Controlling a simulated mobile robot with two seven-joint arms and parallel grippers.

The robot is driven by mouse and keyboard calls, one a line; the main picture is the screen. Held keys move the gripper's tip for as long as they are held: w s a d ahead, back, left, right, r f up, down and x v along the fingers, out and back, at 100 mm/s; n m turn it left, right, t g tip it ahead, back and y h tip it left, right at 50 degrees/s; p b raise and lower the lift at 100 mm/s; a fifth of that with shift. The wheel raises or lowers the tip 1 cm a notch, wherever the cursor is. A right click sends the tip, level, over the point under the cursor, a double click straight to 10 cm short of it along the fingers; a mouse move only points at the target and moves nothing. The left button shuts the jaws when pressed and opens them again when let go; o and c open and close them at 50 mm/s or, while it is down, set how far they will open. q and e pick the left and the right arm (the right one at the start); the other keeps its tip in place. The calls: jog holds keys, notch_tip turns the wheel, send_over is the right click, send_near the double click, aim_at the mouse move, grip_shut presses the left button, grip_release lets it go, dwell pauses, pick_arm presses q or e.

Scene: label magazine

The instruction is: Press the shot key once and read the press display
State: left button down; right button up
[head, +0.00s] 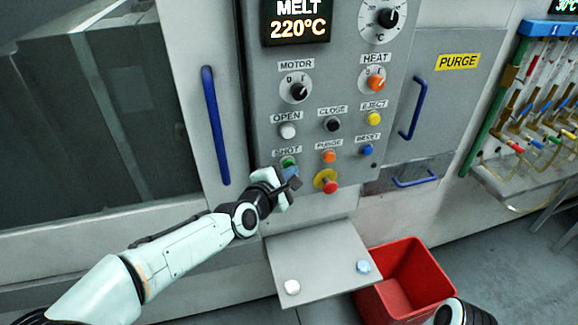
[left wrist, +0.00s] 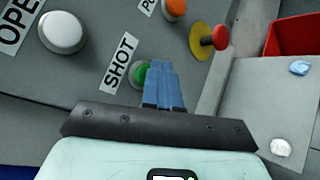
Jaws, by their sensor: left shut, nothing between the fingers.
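The green shot key (head: 288,162) sits under the SHOT label on the grey control panel (head: 262,110). My left gripper (head: 291,174) is shut and empty, its blue fingertips right at the key. In the left wrist view the blue fingers (left wrist: 160,85) cover part of the green key (left wrist: 140,74); I cannot tell whether they touch it or it is pushed in. The press display (head: 298,20) reads MELT 220°C, its top cut by the frame edge. A dark rounded part at the bottom right is mine; my right gripper is not in view.
Close by are the orange purge key (head: 329,157), the red emergency knob (head: 330,186) on yellow and the white open key (head: 288,131). Below, a grey shelf (head: 318,262) carries two small pieces. A red bin (head: 405,283) stands to its right. Blue handles flank the panel.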

pick_arm(q)
jog(key=shift+s+d, duration=0.15)
jog(key=shift+s, duration=0.4)
jog(key=s, duration=0.1)
jog(key=s+d, duration=0.1)
jog(key=s, duration=0.2)
jog(key=shift+s+d+p, duration=0.3)
jog(key=shift+s+p, duration=0.1)
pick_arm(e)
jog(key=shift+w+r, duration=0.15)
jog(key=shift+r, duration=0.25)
